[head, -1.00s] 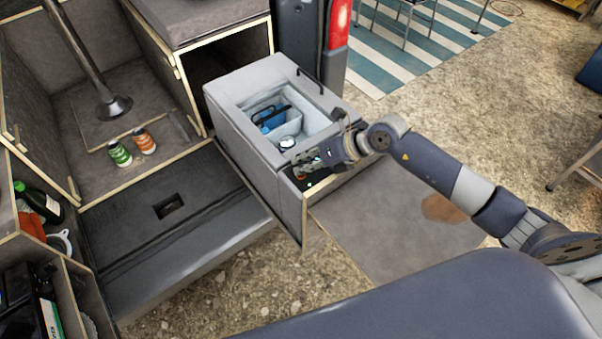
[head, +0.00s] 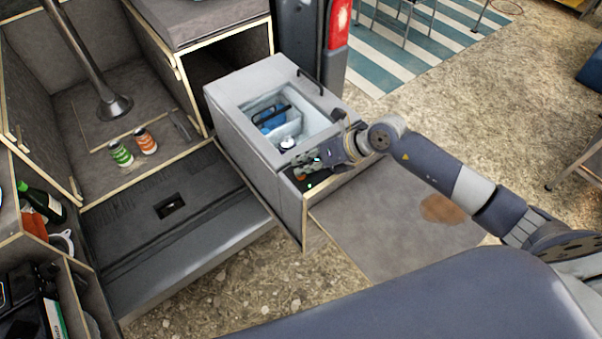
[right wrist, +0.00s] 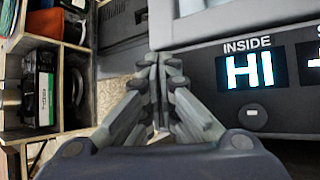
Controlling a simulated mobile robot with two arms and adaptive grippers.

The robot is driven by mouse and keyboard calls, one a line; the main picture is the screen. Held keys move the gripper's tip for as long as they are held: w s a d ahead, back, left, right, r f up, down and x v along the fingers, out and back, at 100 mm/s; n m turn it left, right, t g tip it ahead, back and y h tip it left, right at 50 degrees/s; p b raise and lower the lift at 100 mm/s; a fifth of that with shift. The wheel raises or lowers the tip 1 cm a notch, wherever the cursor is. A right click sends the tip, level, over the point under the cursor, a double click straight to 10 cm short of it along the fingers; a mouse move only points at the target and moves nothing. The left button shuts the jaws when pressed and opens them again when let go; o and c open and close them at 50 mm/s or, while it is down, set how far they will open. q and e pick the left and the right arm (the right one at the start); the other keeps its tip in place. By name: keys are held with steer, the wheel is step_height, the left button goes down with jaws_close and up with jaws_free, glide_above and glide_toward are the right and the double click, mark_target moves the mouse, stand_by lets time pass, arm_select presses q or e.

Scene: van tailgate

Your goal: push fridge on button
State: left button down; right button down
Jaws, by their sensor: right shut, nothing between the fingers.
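The fridge (head: 226,110) is a light grey box on a pulled-out slide, its top open. Its dark control panel shows in the right wrist view (right wrist: 205,95), with a lit display (right wrist: 250,72) reading "HI" under the word "INSIDE". A second lit display (right wrist: 312,72) is cut off at the right edge. My right gripper (head: 303,167) is shut and empty at the panel end of the fridge; in the wrist view its fingertips (right wrist: 162,62) lie left of the "HI" display. Contact cannot be told. My left gripper is out of view.
Blue items (head: 270,118) and a white-topped container (head: 287,145) are inside the fridge. A green can (head: 120,153) and an orange can (head: 145,141) stand on the van floor at left. Open ground lies to the right.

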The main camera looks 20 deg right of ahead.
steer(key=shift+r, duration=0.1)
step_height(320, 180, up, 5)
steer(key=p, duration=0.4)
steer(key=shift+w, duration=0.1)
